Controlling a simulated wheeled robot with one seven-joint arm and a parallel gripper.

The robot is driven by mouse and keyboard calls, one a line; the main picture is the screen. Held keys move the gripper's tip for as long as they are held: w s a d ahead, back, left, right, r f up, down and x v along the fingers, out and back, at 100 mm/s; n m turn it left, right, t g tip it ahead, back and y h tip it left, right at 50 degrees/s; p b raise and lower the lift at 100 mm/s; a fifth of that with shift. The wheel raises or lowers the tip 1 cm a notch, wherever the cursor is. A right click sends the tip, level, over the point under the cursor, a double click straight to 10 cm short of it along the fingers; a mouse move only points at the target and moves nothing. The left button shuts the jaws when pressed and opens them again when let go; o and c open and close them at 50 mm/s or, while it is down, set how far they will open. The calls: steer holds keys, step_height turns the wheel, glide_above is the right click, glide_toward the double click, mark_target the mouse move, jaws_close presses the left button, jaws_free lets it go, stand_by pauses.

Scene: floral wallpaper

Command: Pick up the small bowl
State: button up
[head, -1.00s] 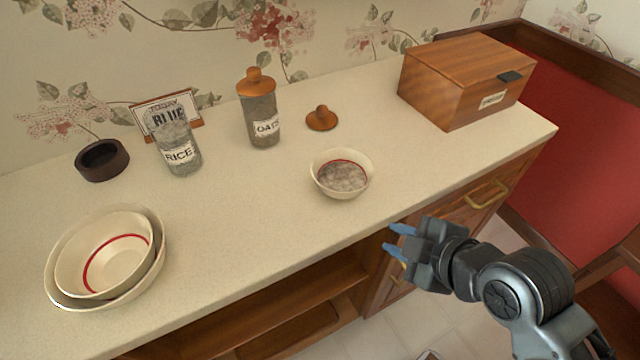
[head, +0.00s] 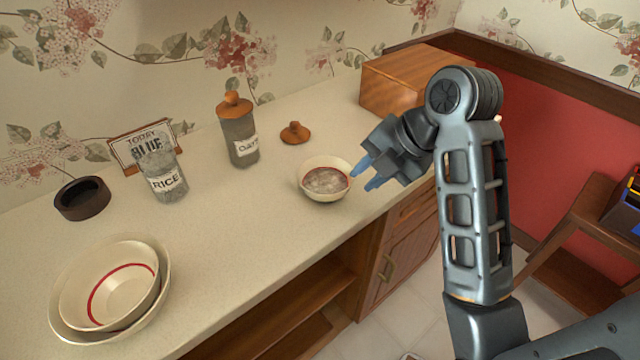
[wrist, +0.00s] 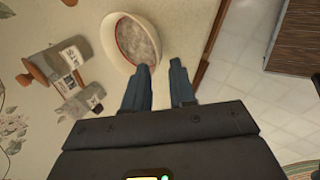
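A small cream bowl (head: 324,180) with a red inner line stands upright on the counter, with a grey, grainy filling in it. It also shows in the wrist view (wrist: 131,42), just beyond my fingertips. My gripper (head: 364,179) is open, at the right side of the bowl, its blue fingers pointing at the rim. In the wrist view my gripper (wrist: 163,68) has clear space between its fingers; the left fingertip is close to the bowl's rim, and I cannot tell if it touches. Another cream bowl (head: 112,290) with a red line sits inside a larger bowl (head: 60,318) at the left.
A rice jar (head: 164,175), an oats jar (head: 238,140), a loose wooden lid (head: 295,133), a dark round dish (head: 82,199) and a sign (head: 125,149) stand behind. A wooden box (head: 385,85) is at the back right. The counter (head: 225,230) is clear between the bowls.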

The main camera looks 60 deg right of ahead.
mark_target(350, 186)
steer(key=x, duration=0.7)
steer(key=shift+w+d, duration=0.1)
steer(key=shift+w, duration=0.1)
steer(key=shift+c, duration=0.5)
jaws_close()
